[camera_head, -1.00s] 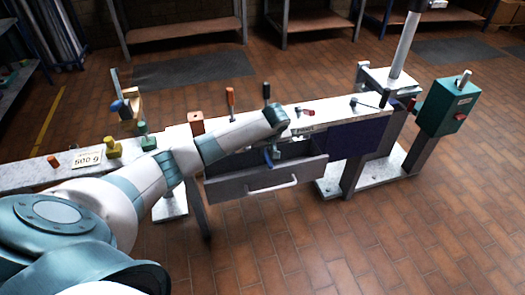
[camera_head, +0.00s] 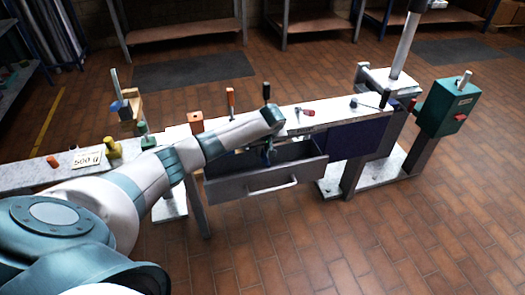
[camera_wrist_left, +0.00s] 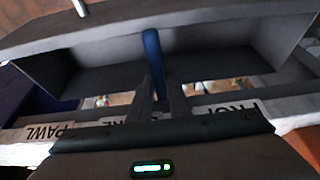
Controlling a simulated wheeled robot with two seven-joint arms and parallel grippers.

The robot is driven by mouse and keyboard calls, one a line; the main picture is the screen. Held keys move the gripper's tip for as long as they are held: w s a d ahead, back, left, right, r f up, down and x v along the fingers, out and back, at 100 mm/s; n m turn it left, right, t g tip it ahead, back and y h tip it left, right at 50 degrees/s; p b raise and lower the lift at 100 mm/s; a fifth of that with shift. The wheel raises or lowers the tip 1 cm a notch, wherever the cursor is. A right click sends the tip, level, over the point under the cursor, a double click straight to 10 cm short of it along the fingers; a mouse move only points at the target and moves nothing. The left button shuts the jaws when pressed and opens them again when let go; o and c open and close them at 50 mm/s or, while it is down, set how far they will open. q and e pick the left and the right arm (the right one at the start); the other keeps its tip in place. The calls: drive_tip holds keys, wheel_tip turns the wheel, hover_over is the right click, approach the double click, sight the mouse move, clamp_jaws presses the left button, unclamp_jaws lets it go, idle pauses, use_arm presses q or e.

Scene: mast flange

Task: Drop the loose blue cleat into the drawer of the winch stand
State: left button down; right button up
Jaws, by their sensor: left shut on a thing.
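The blue cleat (camera_wrist_left: 152,52) shows in the left wrist view between the two fingertips of my left gripper (camera_wrist_left: 158,92), which is shut on it. In the head view the left gripper (camera_head: 266,150) points down over the open drawer (camera_head: 262,185) of the winch stand, partly hidden by my own arm. The blue cleat (camera_head: 267,159) shows small there, above or inside the drawer opening; its height over the drawer floor is hard to tell. The drawer is pulled out, and its inside also shows in the left wrist view (camera_wrist_left: 90,50). My right gripper is not in view.
The bench top (camera_head: 335,110) above the drawer carries a red-handled tool (camera_head: 306,112) and upright orange (camera_head: 231,100) and black handles. A green box (camera_head: 448,105) stands on a post at the right. Yellow and green pieces sit on the left shelf. The floor in front is clear.

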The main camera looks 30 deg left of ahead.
sight(266, 158)
use_arm(q)
drive_tip(key=shift+f, duration=0.15)
drive_tip(key=c, duration=1.8)
unclamp_jaws()
drive_tip(key=shift+o, duration=0.7)
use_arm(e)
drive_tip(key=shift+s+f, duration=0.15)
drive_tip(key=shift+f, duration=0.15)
